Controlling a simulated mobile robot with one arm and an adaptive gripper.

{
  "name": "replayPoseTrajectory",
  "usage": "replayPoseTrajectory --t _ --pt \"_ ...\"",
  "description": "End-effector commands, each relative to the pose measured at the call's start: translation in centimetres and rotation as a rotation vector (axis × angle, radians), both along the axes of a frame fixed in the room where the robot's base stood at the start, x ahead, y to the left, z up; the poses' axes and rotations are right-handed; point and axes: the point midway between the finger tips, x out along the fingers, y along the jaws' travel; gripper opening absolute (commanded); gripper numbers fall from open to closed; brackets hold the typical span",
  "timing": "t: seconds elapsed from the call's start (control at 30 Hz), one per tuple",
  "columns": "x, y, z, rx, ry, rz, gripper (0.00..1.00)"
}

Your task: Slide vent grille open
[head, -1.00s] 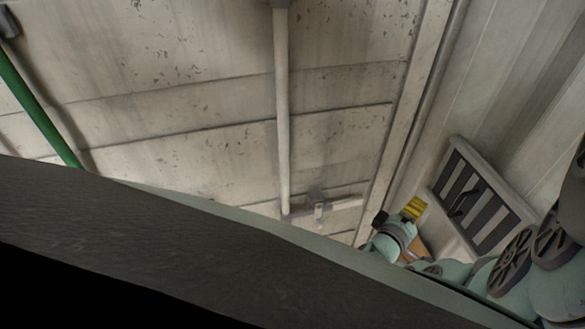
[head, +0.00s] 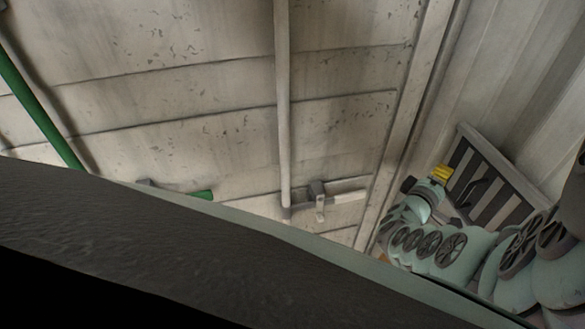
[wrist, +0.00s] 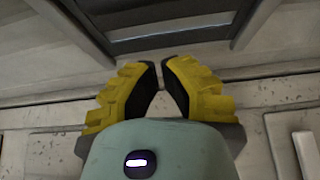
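The vent grille (head: 489,184) is a grey frame with dark slanted slots on the side wall at the right of the head view. A dark handle-like piece (head: 474,190) shows on it, partly hidden by my arm. In the wrist view, part of the grille's frame and a dark slot (wrist: 165,30) fill the top. My gripper, with yellow fingers (head: 440,172), is in front of the grille's left part in the head view. In the wrist view its fingertips (wrist: 160,64) nearly meet, with nothing held between them. Contact with the grille cannot be told.
The worn pale container doors (head: 200,90) carry a vertical locking bar (head: 283,110) and a latch handle (head: 335,198). A green bar (head: 38,108) stands at the left. A green-ended handle (head: 200,194) shows low on the doors. A corner post (head: 412,110) is left of the grille.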

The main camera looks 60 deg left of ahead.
Motion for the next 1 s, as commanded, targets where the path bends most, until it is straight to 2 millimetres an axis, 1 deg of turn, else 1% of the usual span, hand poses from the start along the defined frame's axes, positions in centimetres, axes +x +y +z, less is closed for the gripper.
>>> replayPoseTrajectory --t 0.03,0.1,0.3,0.77,1.0 --pt "0.4 -0.4 0.2 0.0 -0.004 -0.004 0.0" --pt "0.0 -1.6 0.4 -0.003 -0.002 -0.005 0.0" --pt "-0.3 -3.5 0.2 -0.001 -0.001 0.0 0.0" --pt "-0.6 -4.0 0.0 0.0 -0.001 0.002 0.0" --pt "-1.3 -6.4 0.2 -0.001 -0.002 -0.002 0.0"
